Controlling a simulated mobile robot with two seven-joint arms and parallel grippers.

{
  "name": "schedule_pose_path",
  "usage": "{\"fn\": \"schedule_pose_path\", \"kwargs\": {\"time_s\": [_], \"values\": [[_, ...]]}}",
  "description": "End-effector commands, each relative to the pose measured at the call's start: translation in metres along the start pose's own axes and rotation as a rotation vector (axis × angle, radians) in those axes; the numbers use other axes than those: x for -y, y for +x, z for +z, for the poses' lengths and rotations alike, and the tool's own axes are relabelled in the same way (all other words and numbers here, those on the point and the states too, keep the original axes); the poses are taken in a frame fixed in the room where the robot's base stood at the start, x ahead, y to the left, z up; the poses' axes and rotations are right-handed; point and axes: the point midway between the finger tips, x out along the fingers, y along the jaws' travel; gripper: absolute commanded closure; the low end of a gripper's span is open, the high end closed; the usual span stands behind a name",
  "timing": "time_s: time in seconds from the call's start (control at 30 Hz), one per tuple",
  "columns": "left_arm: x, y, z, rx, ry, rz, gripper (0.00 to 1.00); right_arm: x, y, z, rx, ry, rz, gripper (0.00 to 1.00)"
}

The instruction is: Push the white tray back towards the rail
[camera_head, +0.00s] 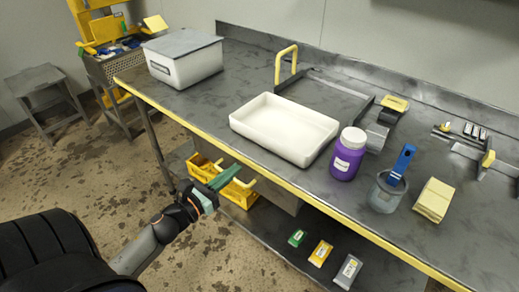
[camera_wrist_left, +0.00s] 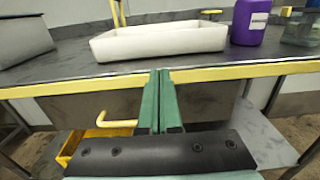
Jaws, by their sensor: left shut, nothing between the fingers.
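The white tray (camera_head: 284,128) lies on the metal bench top, near its yellow front edge. Behind it, a dark metal rail frame (camera_head: 328,92) with a yellow upright handle stands on the bench. The tray also shows in the left wrist view (camera_wrist_left: 158,43), ahead of my fingers and beyond the yellow edge. My left gripper (camera_head: 228,176) is shut and empty, in front of the bench and apart from the tray. Its green fingers (camera_wrist_left: 160,84) are pressed together in the left wrist view, at about the height of the bench edge. My right gripper is not in view.
A purple jar (camera_head: 347,155) stands close to the tray's right end. A cup (camera_head: 385,193) with a blue-handled tool and a yellow block (camera_head: 433,199) are further right. A lidded grey-white box (camera_head: 184,60) stands at the left. A yellow crate (camera_head: 240,191) is below the bench top.

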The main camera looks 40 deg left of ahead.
Motion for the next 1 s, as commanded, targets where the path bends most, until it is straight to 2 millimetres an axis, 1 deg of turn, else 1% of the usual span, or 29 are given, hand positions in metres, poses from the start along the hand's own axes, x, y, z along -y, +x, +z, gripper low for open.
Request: {"fn": "schedule_pose_path", "kwargs": {"time_s": [0.03, 0.23, 0.4, 0.5, 0.7, 1.0], "values": [[0.0, 0.011, 0.003, 0.003, 0.001, -0.002, 1.0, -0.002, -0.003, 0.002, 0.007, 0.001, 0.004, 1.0], [0.0, 0.047, 0.002, 0.002, 0.0, 0.0, 1.0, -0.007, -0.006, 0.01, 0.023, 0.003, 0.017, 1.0], [0.0, 0.074, 0.002, 0.001, -0.001, 0.001, 1.0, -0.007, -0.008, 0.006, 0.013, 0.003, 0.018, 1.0], [-0.001, 0.086, 0.001, 0.0, -0.002, 0.002, 1.0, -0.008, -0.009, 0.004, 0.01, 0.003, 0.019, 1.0], [0.0, 0.099, 0.0, -0.001, -0.001, 0.001, 1.0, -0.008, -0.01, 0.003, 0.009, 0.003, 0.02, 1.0], [0.0, 0.101, 0.0, -0.001, -0.002, 0.001, 1.0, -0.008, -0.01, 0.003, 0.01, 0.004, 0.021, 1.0]]}}
